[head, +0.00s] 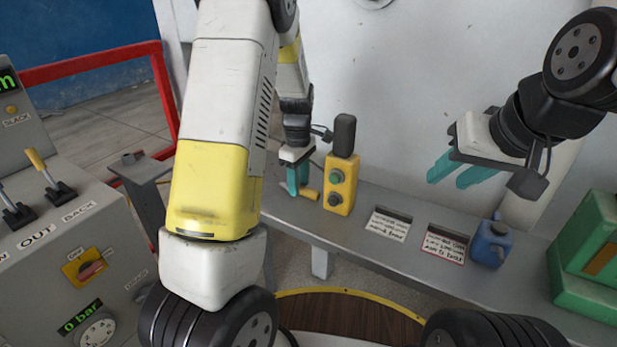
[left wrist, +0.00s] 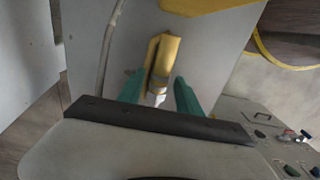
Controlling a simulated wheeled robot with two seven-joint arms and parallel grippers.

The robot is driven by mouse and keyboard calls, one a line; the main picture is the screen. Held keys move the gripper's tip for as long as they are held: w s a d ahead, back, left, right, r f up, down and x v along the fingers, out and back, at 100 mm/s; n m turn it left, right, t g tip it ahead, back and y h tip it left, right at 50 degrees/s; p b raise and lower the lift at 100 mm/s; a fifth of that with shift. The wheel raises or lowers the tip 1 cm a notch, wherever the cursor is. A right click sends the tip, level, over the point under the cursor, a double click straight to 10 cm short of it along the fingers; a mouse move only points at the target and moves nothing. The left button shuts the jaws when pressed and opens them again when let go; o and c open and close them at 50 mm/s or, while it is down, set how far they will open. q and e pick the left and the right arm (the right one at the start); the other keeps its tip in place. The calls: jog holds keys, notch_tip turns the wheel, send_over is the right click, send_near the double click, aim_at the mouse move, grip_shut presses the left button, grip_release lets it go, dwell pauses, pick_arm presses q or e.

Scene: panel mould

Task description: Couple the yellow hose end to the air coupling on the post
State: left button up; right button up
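My left gripper (head: 298,188) points down at the left end of the grey bench. A small yellow piece (head: 309,194), which looks like the yellow hose end, shows right beside its fingertips. In the left wrist view a yellow part with a pale tip (left wrist: 157,97) lies between the two teal fingers of the left gripper (left wrist: 160,80). The fingers stand apart, with gaps beside the pale tip. My right gripper (head: 457,172) is open and empty above the bench's right half. A grey post (head: 150,195) stands at the left; I cannot make out the air coupling on it.
A yellow button box (head: 341,183) with a black top stands on the bench (head: 385,250), close right of the left gripper. Two label cards, a blue can (head: 491,243) and a green case (head: 590,255) are further right. A grey control console (head: 70,240) fills the left.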

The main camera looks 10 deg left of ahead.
pick_arm(q)
grip_shut()
